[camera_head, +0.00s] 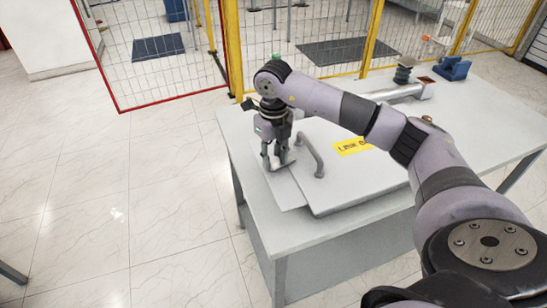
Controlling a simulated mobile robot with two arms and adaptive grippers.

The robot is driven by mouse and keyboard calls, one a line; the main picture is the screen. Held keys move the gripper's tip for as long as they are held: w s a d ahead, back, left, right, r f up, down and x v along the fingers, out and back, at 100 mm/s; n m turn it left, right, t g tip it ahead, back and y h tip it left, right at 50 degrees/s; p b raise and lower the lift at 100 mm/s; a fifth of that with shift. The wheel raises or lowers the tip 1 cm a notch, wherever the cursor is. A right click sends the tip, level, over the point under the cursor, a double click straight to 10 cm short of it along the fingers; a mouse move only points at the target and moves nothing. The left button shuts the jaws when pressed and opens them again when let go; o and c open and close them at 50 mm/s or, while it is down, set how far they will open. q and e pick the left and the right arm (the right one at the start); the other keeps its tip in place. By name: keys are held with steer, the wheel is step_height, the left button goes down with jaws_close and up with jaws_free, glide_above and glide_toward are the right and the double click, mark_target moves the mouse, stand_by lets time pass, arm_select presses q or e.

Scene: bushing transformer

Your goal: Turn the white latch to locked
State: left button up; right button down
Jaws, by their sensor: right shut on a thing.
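The white latch (286,165) is at the left edge of a light grey panel that lies on the table. It is small and mostly hidden by my right gripper (277,162), so its exact angle cannot be told. My right gripper points down and is shut on the latch. My right arm reaches in from the right, across the table, and covers part of the panel. My left gripper is not in view.
A grey bar handle (313,158) stands up from the panel close to the right of my gripper. A yellow label (353,146) lies beyond it. A dark bushing (404,70) and a blue part (452,68) stand at the table's back.

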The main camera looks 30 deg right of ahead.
mark_target(274, 159)
steer(key=shift+m, duration=0.6)
steer(key=shift+r, duration=0.1)
steer(key=shift+w, duration=0.1)
steer(key=c, duration=1.2)
jaws_free()
steer(key=shift+c, duration=0.2)
step_height(274, 159, up, 12)
